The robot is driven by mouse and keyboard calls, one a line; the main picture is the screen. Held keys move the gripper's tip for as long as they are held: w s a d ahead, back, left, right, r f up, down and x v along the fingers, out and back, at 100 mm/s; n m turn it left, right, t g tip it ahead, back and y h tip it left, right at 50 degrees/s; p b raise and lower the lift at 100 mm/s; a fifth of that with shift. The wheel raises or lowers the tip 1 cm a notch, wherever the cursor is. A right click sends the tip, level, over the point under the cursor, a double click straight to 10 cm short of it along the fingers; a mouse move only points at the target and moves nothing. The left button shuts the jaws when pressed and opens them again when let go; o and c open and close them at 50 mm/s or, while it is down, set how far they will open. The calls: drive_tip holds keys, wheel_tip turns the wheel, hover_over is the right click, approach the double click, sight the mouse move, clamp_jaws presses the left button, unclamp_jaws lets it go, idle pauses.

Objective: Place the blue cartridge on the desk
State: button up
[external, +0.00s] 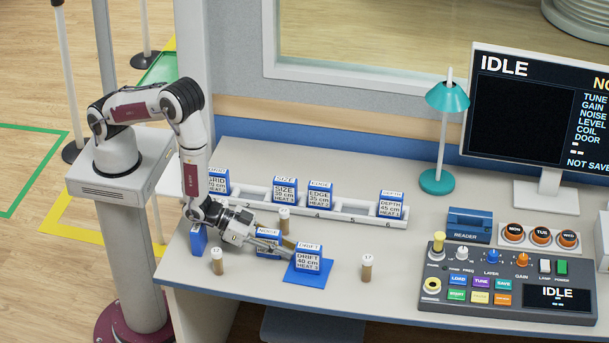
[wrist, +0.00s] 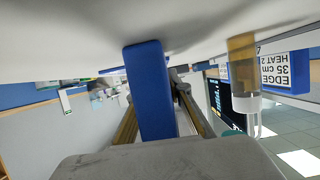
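Several blue cartridges with white labels are on the desk (external: 345,262). The DRIFT cartridge (external: 308,259) stands upright on a blue mat (external: 301,280). The NOISE cartridge (external: 267,236) stands just left of it, partly covered by my fingers. My gripper (external: 283,245) is low over the desk, pointing right, its tips near DRIFT's left side. In the wrist view, which is upside down, a plain blue block (wrist: 150,90) stands between my fingers (wrist: 157,100). Its label is not seen. Whether the fingers press on it, and which cartridge it is, I cannot tell.
A numbered white rack behind holds SIZE (external: 285,190), EDGE (external: 319,194), DEPTH (external: 390,205) and GRID (external: 218,182) cartridges. Small vials (external: 217,262) (external: 285,220) (external: 367,267) stand nearby. A lamp (external: 437,182), reader (external: 469,223) and control panel (external: 510,285) are right.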

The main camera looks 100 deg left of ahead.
drive_tip(key=shift+r, duration=0.15)
clamp_jaws()
wheel_tip(320, 180, up, 10)
idle(0.8)
drive_tip(key=shift+f, duration=0.25)
idle(0.6)
drive_tip(key=w+a+r, duration=0.2)
drive_tip(key=a+r, duration=1.1)
drive_tip(key=a, duration=0.3)
drive_tip(key=shift+a+r, duration=0.25)
drive_tip(key=shift+a, duration=0.1)
idle(0.5)
